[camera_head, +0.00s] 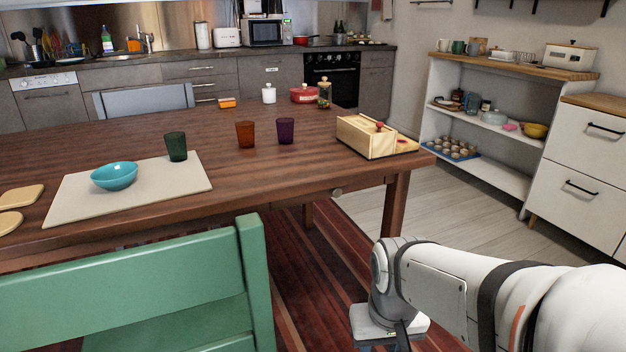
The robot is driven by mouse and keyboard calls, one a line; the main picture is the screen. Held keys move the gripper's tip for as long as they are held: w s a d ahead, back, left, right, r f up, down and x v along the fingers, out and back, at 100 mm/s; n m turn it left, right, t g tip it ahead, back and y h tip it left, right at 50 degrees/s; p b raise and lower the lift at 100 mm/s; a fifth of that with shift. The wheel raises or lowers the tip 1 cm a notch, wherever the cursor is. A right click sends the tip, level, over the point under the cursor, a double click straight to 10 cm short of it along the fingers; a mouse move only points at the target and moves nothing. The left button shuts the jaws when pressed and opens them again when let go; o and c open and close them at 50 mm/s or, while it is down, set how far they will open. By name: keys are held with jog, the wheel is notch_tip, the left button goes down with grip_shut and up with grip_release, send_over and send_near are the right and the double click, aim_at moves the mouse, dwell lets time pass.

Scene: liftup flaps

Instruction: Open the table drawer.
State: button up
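The wooden dining table (330,172) fills the left and middle of the view. A small round metal knob (337,192) sits on its front apron, left of the near right leg. The table drawer (318,195) behind the knob looks flush with the apron, though its outline is hard to make out. My gripper (390,345) is at the bottom edge, below and right of the knob and apart from it. It points downward, and its fingertips are cut off by the frame.
A green chair (130,285) stands at the table's front left. A wooden box (366,137) with a red knob sits near the table's right corner. The table leg (395,205) stands between the knob and open floor. White shelves (500,125) stand at right.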

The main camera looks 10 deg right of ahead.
jog(key=shift+o, duration=0.7)
jog(key=shift+w, duration=0.1)
jog(key=shift+o, duration=0.5)
jog(key=w+d+t+p, duration=0.1)
jog(key=w+d+t, duration=0.1)
jog(key=w, duration=0.7)
jog(key=w+d+r+t+p, duration=0.1)
jog(key=w+d+t, duration=0.1)
jog(key=w+t, duration=0.3)
jog(key=w, duration=0.4)
jog(key=shift+w+n+h, duration=0.3)
jog(key=shift+w+h, duration=0.05)
jog(key=shift+h, duration=0.05)
jog(key=n+t+y+p, duration=0.3)
jog(key=t+y, duration=0.4)
jog(key=t, duration=0.2)
send_near(338, 194)
jog(key=w, duration=0.1)
jog(key=x, duration=0.2)
jog(key=b+x, duration=0.1)
jog(key=x, duration=0.1)
jog(key=b+x, duration=0.1)
jog(key=x, duration=0.1)
jog(key=shift+w+a, duration=0.3)
jog(key=shift+a, duration=0.1)
jog(key=shift+w+a, duration=0.2)
jog(key=shift+w, duration=0.45)
jog(key=shift+c, duration=0.6)
grip_shut()
